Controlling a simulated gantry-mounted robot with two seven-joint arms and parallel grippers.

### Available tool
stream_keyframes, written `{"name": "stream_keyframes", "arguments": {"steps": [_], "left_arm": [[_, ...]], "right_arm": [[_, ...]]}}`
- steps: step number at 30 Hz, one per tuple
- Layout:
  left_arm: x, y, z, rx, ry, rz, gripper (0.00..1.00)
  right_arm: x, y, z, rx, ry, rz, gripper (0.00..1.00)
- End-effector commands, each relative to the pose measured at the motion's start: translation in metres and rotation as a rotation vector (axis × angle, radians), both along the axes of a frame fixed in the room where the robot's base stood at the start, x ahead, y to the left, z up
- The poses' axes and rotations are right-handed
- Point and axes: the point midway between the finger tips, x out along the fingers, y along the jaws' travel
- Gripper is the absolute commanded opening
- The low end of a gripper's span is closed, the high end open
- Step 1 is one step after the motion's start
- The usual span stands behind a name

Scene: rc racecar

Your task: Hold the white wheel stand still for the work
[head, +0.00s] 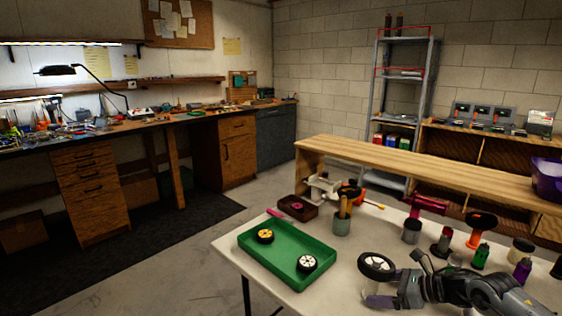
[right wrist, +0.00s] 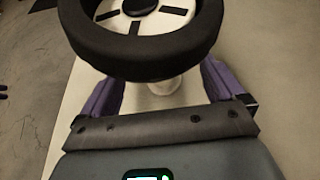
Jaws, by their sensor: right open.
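A wheel with a black tire and white rim (head: 377,265) sits near the front edge of the white table in the head view. It also fills the top of the right wrist view (right wrist: 140,45). Below it in the wrist view a short white post (right wrist: 165,86) shows, likely part of the white wheel stand; the rest is hidden by the tire. My right gripper (head: 378,288), with purple fingers, is open at the wheel. In the wrist view its fingers are on either side of the post, and contact cannot be told. My left gripper is not in view.
A green tray (head: 275,262) with two small wheels, one yellow-rimmed (head: 265,236) and one white-rimmed (head: 307,263), lies to the left. A tool cup (head: 342,224), a dark red box (head: 297,207) and several bottles and spools stand behind. The white table (head: 330,290) is clear between tray and gripper.

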Motion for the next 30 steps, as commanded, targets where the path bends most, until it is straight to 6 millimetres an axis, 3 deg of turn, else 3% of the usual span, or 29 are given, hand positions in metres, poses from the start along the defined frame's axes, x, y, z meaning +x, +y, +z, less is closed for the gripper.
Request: {"name": "stream_keyframes", "arguments": {"steps": [7, 19, 30], "left_arm": [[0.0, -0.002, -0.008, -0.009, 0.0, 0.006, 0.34], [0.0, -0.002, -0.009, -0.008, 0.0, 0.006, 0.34], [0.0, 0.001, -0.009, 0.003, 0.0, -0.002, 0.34]], "right_arm": [[0.008, 0.012, -0.008, 0.0, 0.0, -0.001, 0.96], [0.01, 0.014, -0.009, 0.0, 0.0, -0.001, 0.96], [0.01, 0.014, -0.009, 0.0, 0.0, -0.001, 0.4]]}}
